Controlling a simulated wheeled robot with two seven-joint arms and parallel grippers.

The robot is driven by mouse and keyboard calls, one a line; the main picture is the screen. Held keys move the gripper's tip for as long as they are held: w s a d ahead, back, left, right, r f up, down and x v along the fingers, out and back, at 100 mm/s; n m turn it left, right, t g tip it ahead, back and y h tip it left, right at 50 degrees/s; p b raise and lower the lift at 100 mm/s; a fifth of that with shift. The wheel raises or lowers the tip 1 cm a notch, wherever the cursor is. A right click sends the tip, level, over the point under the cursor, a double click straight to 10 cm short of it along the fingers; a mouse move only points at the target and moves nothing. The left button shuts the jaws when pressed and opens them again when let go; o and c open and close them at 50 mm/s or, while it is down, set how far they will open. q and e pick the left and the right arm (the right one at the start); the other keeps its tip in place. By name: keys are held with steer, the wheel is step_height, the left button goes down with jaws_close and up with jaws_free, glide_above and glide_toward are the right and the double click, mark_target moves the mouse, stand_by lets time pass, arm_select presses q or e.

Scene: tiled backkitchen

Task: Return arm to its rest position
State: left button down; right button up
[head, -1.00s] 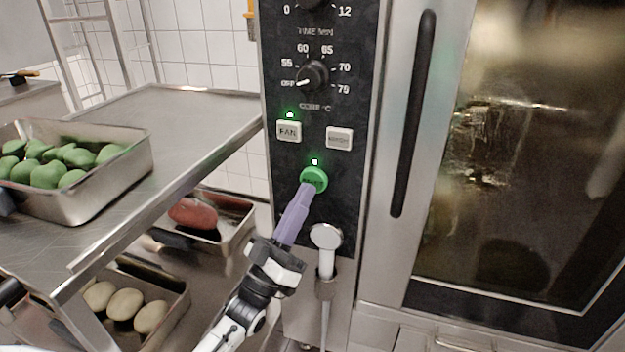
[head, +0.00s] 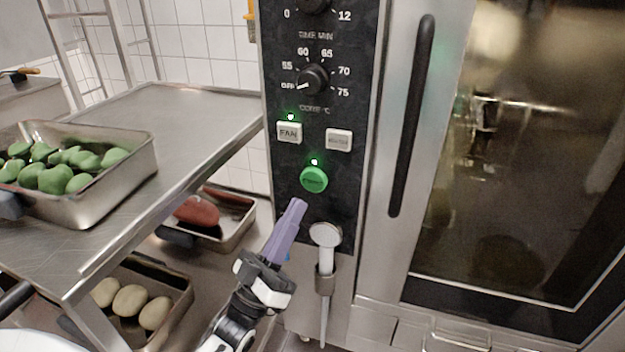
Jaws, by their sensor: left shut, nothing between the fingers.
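My left gripper (head: 298,203) is shut and empty, its purple fingers pointing up in front of the oven's black control panel (head: 296,158). It is just below and left of the round green button (head: 314,179), with a gap between them. A small green light glows above that button, and another glows above the FAN button (head: 289,133). My right gripper is not in view.
A white hand shower (head: 325,236) hangs close to the right of my gripper. The oven door (head: 520,180) is shut, with a long black handle (head: 411,115). At left, a steel shelf (head: 185,105) carries a tray (head: 105,190) of green produce; lower trays (head: 238,232) jut out.

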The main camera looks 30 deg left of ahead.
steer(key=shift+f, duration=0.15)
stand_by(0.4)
arm_select(q)
steer(key=shift+d+y, duration=0.1)
steer(key=shift+y, duration=0.2)
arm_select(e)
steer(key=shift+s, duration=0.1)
arm_select(q)
steer(key=s+d+f+m+g+p, duration=0.2)
steer(key=s+d+f+g+p, duration=0.25)
steer(key=f+g, duration=0.3)
steer(key=s+d+f+m+g+p, duration=0.1)
steer(key=s+d+f+g+p, duration=0.2)
steer(key=d+f+g+p, duration=0.4)
steer(key=s+d+f+m+g, duration=0.2)
steer(key=s+f, duration=0.3)
steer(key=s, duration=0.4)
steer(key=shift+s+d+f+g+h, duration=0.15)
steer(key=shift+s+d+g+h, duration=0.25)
steer(key=shift+d+g, duration=0.2)
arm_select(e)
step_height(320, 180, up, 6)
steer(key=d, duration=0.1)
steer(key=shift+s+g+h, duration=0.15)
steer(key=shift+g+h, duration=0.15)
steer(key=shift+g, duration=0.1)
arm_select(q)
steer(key=shift+a, duration=0.1)
